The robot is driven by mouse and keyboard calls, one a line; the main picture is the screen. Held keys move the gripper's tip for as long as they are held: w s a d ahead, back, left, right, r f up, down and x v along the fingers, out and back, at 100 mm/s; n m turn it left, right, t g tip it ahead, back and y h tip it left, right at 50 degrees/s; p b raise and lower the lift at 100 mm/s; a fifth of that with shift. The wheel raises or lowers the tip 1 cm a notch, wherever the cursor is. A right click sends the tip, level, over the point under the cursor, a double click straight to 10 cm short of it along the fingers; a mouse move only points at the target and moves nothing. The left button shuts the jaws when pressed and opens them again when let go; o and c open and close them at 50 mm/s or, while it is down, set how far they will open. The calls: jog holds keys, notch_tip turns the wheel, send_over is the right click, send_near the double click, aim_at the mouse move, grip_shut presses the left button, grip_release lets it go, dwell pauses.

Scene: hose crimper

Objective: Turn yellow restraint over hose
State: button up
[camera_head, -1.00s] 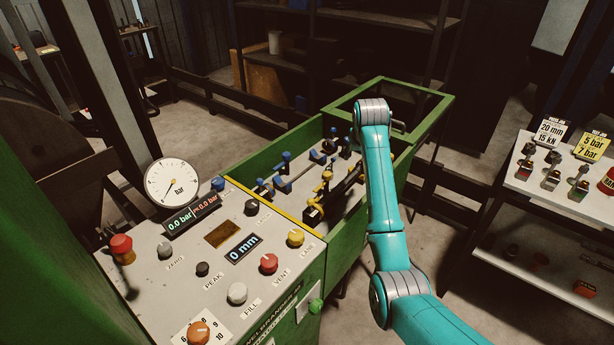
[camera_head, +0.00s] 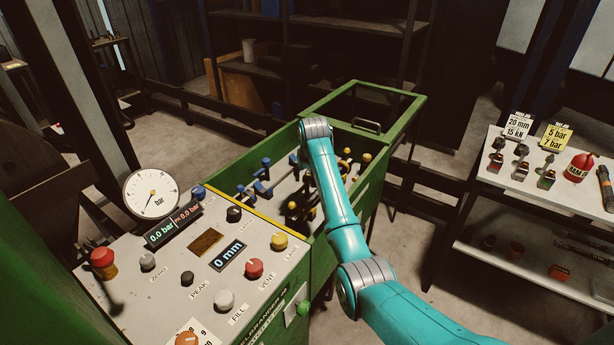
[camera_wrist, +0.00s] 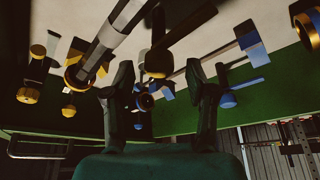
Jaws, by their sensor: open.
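The open green trough (camera_head: 318,262) of the crimper holds yellow-tipped parts (camera_head: 347,152) and blue-tipped parts (camera_head: 266,162). My arm covers part of the trough and hides the gripper in the head view. In the wrist view my gripper (camera_wrist: 161,88) is open, its two dark fingers apart with nothing clearly held. A dark part with a yellow end (camera_wrist: 158,62) shows between and beyond the fingers. A grey rod-like piece (camera_wrist: 112,38), perhaps the hose, runs to a yellow-ringed end left of them. I cannot tell which yellow part is the restraint.
Blue parts (camera_wrist: 228,98) lie close right of the fingers, and more yellow parts (camera_wrist: 28,94) lie left. The control panel (camera_head: 190,262) with gauge and knobs adjoins the trough. A green frame (camera_head: 410,112) bounds its far end. A side shelf (camera_head: 520,190) stands right.

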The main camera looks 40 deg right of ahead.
jog(key=shift+w+d+f, duration=0.1)
jog(key=shift+w+f, duration=0.05)
jog(key=shift+f, duration=0.25)
grip_shut()
